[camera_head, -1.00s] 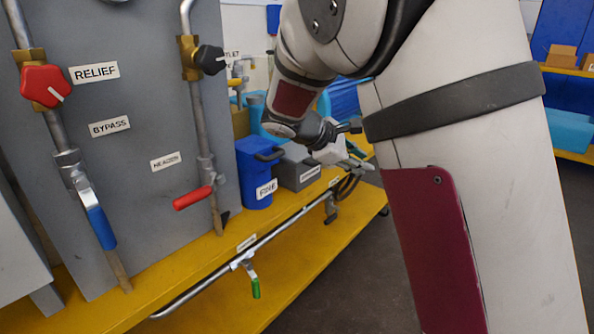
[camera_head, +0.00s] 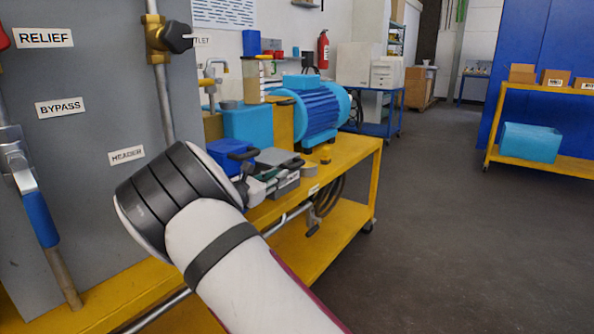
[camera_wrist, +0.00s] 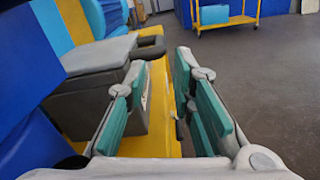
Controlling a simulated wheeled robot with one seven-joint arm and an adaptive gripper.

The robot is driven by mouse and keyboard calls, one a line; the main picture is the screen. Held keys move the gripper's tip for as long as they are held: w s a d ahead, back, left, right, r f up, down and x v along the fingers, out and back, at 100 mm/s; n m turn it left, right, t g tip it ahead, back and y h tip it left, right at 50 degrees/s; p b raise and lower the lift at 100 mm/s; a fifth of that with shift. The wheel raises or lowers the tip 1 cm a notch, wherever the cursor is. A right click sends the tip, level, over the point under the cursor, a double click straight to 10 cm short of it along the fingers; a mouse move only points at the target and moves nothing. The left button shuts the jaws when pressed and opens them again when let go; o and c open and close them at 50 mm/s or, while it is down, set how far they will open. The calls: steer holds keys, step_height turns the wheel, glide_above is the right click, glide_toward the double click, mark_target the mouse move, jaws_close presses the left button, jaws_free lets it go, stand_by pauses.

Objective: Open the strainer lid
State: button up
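Two lidded vessels sit side by side on the yellow bench. The blue one (camera_head: 224,150) has a dark handle on top and is partly hidden behind my arm; it fills the left edge of the wrist view (camera_wrist: 28,75). The grey one (camera_head: 277,157) has a flat lid and shows as a grey box in the wrist view (camera_wrist: 85,100). No readable label now tells which is the strainer. Both lids look down. My gripper (camera_wrist: 163,88) is open, with teal pads apart and nothing between them. Its left finger overlaps the grey box in view; contact cannot be told.
A grey panel (camera_head: 85,115) with pipes and valves stands at left. A blue motor (camera_head: 318,108) and light-blue block (camera_head: 248,124) stand behind the vessels. The yellow bench (camera_head: 352,152) has a lower shelf. Open floor (camera_head: 440,220) lies to the right.

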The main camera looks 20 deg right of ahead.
mark_target(297, 166)
steer(key=b+x, duration=0.3)
steer(key=x, duration=0.7)
steer(key=shift+w+d, duration=0.2)
steer(key=shift+d, duration=0.15)
jaws_close()
